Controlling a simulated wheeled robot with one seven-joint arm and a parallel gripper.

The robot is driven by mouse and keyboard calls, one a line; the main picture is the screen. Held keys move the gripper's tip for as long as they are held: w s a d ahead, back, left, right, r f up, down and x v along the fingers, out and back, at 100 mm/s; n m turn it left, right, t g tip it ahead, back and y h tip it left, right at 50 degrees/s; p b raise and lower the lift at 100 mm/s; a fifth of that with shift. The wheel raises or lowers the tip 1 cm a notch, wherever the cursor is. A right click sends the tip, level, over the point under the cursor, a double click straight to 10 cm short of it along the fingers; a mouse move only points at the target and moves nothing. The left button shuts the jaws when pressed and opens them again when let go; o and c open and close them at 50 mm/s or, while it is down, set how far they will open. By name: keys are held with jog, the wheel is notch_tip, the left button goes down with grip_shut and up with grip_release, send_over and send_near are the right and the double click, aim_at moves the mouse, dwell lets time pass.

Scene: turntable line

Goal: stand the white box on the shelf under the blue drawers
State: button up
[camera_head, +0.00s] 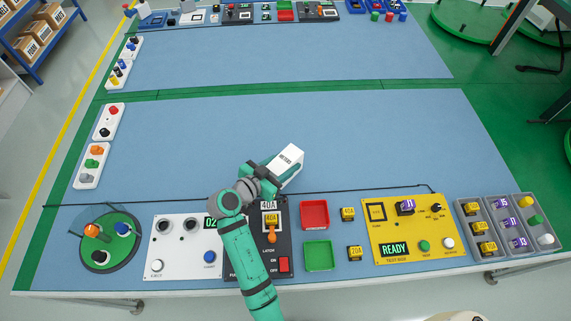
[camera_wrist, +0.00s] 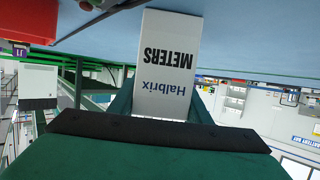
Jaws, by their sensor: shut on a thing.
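The white box (camera_head: 289,157) is in my gripper (camera_head: 273,174), above the near part of the blue work surface, tilted with its far end pointing up and right in the head view. In the wrist view the white box (camera_wrist: 166,60) shows "Halbrix METERS" lettering, upside down. The green fingers of my gripper (camera_wrist: 160,108) are shut on its near end, which they hide. I cannot make out the blue drawers or the shelf under them in either view.
Below the box are a black panel (camera_head: 284,243), red tray (camera_head: 315,214), green tray (camera_head: 319,256) and yellow panel (camera_head: 390,247). A round turntable (camera_head: 124,256) is at left. A blue rack (camera_head: 66,27) with cartons stands far left. The middle blue surface (camera_head: 380,130) is clear.

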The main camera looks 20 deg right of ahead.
jog(key=shift+r, duration=0.65)
jog(key=s+a+r, duration=0.1)
jog(key=r, duration=0.1)
jog(key=s+a+r, duration=0.1)
jog(key=r, duration=0.2)
jog(key=s+r, duration=0.2)
jog(key=shift+a+r, duration=0.35)
jog(key=shift+a, duration=0.05)
jog(key=s+a+r, duration=0.4)
jog(key=s+a, duration=0.1)
jog(key=s, duration=0.2)
jog(key=shift+s, duration=0.4)
